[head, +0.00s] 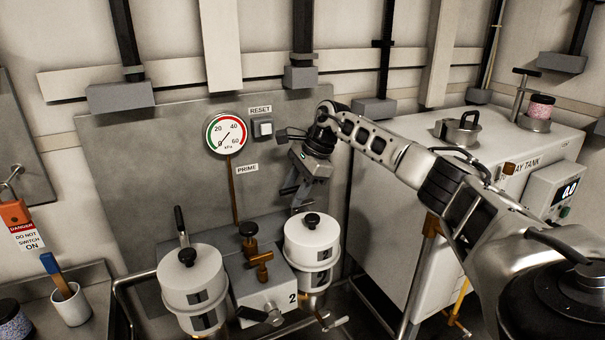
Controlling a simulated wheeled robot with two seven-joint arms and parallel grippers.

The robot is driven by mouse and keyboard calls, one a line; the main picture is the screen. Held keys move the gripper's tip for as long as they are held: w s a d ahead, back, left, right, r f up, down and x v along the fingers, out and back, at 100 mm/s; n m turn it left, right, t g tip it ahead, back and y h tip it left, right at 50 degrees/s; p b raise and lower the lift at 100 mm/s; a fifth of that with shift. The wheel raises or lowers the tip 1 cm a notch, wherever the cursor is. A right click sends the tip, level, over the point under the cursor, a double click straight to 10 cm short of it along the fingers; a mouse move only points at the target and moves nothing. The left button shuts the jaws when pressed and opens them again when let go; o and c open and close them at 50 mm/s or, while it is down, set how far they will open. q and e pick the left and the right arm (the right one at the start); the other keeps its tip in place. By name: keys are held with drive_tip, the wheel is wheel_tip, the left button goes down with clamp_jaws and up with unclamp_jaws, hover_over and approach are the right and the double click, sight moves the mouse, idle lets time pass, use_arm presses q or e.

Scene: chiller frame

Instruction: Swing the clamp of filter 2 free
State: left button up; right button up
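Two white filter canisters with black lid knobs stand at the bottom centre, the left canister (191,283) and the right canister (312,246). A "2" is printed on the grey block (265,300) between them, beside the right canister. A black upright handle (180,221) rises behind the left canister. No matching handle shows clearly at the right canister; my gripper covers that spot. My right gripper (296,199) points down just behind and above the right canister's lid. Its fingertips are small and dark, so its opening and any grip are unclear. My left gripper is out of view.
A brass valve (256,256) stands between the canisters. A gauge (226,133) and reset button (263,128) are on the panel behind. A day tank (480,165) is at right. A cup with a brush (70,304) and a danger tag (22,228) are at left.

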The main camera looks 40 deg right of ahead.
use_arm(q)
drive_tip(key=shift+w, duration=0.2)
use_arm(e)
drive_tip(key=v, duration=1.5)
drive_tip(key=shift+r, duration=0.4)
drive_tip(key=shift+d, duration=0.1)
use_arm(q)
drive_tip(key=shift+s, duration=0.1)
use_arm(e)
drive_tip(key=shift+s+f, duration=0.1)
